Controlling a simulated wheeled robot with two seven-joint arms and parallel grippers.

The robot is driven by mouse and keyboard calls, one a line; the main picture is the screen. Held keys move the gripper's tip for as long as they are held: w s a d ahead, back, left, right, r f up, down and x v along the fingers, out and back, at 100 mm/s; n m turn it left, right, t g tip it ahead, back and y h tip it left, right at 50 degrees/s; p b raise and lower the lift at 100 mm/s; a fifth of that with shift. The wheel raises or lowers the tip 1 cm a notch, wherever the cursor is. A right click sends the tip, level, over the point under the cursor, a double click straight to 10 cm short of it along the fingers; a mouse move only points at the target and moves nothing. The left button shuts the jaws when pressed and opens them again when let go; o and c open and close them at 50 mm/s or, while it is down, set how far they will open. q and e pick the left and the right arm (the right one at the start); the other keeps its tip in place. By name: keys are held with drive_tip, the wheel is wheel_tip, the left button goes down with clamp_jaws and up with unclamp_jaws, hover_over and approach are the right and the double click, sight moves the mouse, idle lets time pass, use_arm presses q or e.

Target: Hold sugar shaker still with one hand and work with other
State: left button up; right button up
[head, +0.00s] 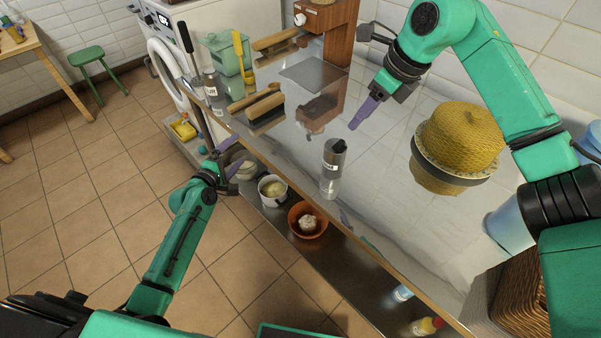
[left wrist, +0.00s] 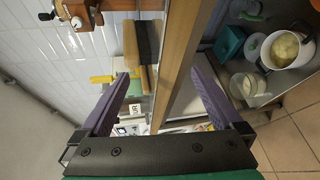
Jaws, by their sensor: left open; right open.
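A clear shaker with a dark lid and a white label (head: 331,170) stands upright near the front edge of the glass counter (head: 385,190); its label is too small to read. A similar labelled clear jar (head: 212,84) stands farther left on the counter and also shows in the left wrist view (left wrist: 135,109). My left gripper (head: 232,163) is open and empty beside the counter's front edge, left of the nearer shaker. In the left wrist view its purple fingers (left wrist: 158,78) straddle the counter edge. My right gripper (head: 362,108) is open and empty above the counter, behind the shaker.
A yellow woven dome (head: 461,137) sits to the right, a wicker basket (head: 519,292) at the lower right. A white pot (head: 272,190) and orange bowl (head: 307,220) are on the shelf below.

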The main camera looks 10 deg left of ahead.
use_arm(q)
drive_tip(key=d+r+n+t+h, duration=0.1)
drive_tip(key=d+r+n+h, duration=0.1)
drive_tip(key=d+r, duration=0.3)
drive_tip(key=n+g+h, duration=0.3)
drive_tip(key=n+h, duration=0.4)
drive_tip(key=n, duration=0.2)
approach(343, 146)
wheel_tip(343, 146, down, 3)
drive_tip(key=a, duration=0.2)
drive_tip(key=x, duration=1.4)
drive_tip(key=shift+w+a+f, duration=0.1)
drive_tip(key=shift+a, duration=0.05)
drive_tip(key=c, duration=1.5)
